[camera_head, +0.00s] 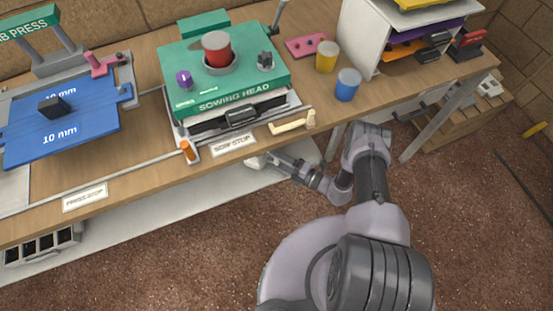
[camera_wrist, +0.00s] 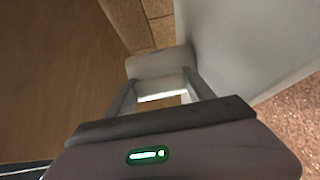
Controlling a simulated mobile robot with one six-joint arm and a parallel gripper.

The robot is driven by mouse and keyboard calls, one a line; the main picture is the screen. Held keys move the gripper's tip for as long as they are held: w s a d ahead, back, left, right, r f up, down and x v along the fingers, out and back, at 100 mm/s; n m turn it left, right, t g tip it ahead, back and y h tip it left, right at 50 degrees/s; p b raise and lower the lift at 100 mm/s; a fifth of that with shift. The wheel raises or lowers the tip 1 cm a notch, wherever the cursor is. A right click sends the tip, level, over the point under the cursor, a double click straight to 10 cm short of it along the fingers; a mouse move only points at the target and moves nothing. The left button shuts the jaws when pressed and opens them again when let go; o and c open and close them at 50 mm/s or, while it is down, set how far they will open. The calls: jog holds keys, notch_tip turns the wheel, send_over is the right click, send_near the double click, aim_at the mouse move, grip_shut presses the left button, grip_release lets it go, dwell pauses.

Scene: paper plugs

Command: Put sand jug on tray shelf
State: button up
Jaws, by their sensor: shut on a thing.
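My gripper (camera_head: 274,158) reaches in under the front edge of the bench, low beside the pale lower shelf (camera_head: 190,198). It is shut on a pale grey thing (camera_head: 255,162), which I take for the sand jug; the bench edge hides part of it. In the wrist view my gripper (camera_wrist: 161,88) has its two fingers on either side of this pale thing (camera_wrist: 158,63). Its full shape and contents cannot be made out. I cannot tell whether it touches the shelf. No label marks the tray shelf.
The bench top (camera_head: 150,140) overhangs the gripper. The green sowing head (camera_head: 225,75) stands on it, with yellow (camera_head: 326,57) and blue (camera_head: 347,85) cups to its right. In the wrist view a pale panel (camera_wrist: 255,40) is close at right and a brown surface (camera_wrist: 50,60) at left.

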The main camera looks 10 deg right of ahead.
jog(key=o, duration=1.4)
jog(key=shift+c, duration=0.2)
jog(key=shift+s+d+r, duration=0.15)
jog(key=shift+d+r, duration=0.05)
jog(key=shift+d, duration=0.1)
jog(key=p+v, duration=0.2)
jog(key=v, duration=0.9)
jog(key=shift+s, duration=0.15)
jog(key=shift+d+f, duration=0.1)
jog(key=shift+d, duration=0.05)
